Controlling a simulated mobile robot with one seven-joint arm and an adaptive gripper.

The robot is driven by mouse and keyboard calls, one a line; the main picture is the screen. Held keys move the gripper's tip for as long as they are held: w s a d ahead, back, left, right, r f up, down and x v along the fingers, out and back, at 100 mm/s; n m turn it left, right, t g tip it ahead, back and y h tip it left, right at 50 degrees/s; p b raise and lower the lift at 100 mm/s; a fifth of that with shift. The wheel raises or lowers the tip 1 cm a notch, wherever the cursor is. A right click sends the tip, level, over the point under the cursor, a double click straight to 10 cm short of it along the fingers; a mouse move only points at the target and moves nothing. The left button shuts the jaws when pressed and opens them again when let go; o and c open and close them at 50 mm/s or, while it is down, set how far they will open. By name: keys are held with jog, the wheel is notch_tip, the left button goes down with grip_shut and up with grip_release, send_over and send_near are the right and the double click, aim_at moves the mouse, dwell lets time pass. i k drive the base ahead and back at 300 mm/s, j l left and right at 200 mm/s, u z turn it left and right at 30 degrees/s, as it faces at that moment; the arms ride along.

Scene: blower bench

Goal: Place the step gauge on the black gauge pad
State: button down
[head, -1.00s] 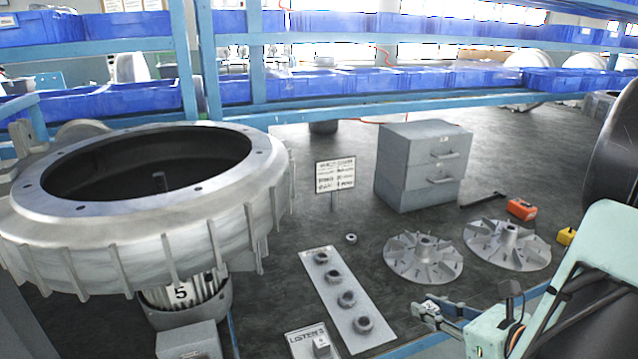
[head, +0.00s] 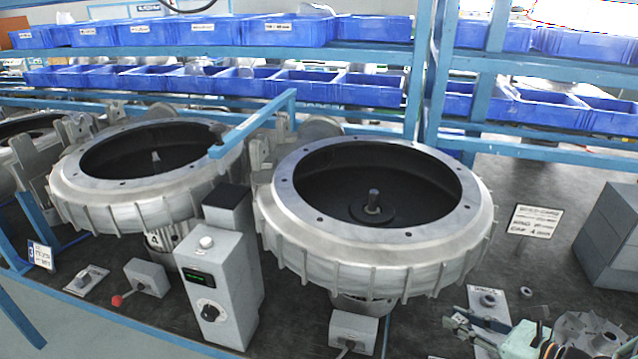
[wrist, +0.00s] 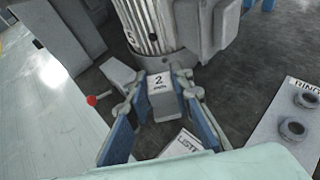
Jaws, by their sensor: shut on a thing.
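The step gauge (wrist: 160,88), a small grey block with a white face marked "2 mm", is between the two blue-padded fingers of my gripper (wrist: 159,76) in the wrist view. The fingers are shut on it. In the head view my gripper (head: 460,322) is low at the right, in front of the right blower housing, and the gauge is too small to make out clearly. A flat black top (head: 228,196) on the grey control box between the two housings may be the black gauge pad; I cannot be sure. My gripper is well to its right.
Blower housings (head: 375,250) (head: 150,205) stand left of my gripper. The grey control box (head: 215,285) has a knob and display. A small grey box (head: 353,332) sits below the right housing. A plate with rings (head: 487,300), a finned impeller (head: 590,330) and drawers (head: 612,235) are at right.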

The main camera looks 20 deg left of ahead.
aim_at(226, 194)
jog(key=k+j+u, duration=0.1)
jog(key=j+u, duration=0.15)
jog(key=u, duration=0.2)
jog(key=j+u, duration=0.25)
jog(key=u, duration=0.25)
jog(key=j+u, duration=0.3)
jog(key=u, duration=0.15)
jog(key=j+u, duration=0.25)
jog(key=u, duration=0.25)
jog(key=i+j+u, duration=0.1)
jog(key=j+u, duration=0.15)
jog(key=u, duration=0.2)
jog(key=i+j+u, duration=0.15)
jog(key=i, duration=0.2)
jog(key=i+j+u, duration=0.2)
jog(key=i, duration=0.15)
jog(key=i+z, duration=0.2)
jog(key=z, duration=0.25)
jog(key=i+j+z, duration=0.1)
jog(key=z, duration=0.4)
jog(key=i+j+z, duration=0.2)
jog(key=z, duration=0.25)
jog(key=i+j+z, duration=0.15)
jog(key=z, duration=0.35)
jog(key=i+j+z, duration=0.1)
jog(key=j+z, duration=0.25)
jog(key=i+j+z, duration=0.1)
jog(key=z, duration=0.2)
jog(key=i+j+z, duration=0.2)
jog(key=i+j, duration=0.15)
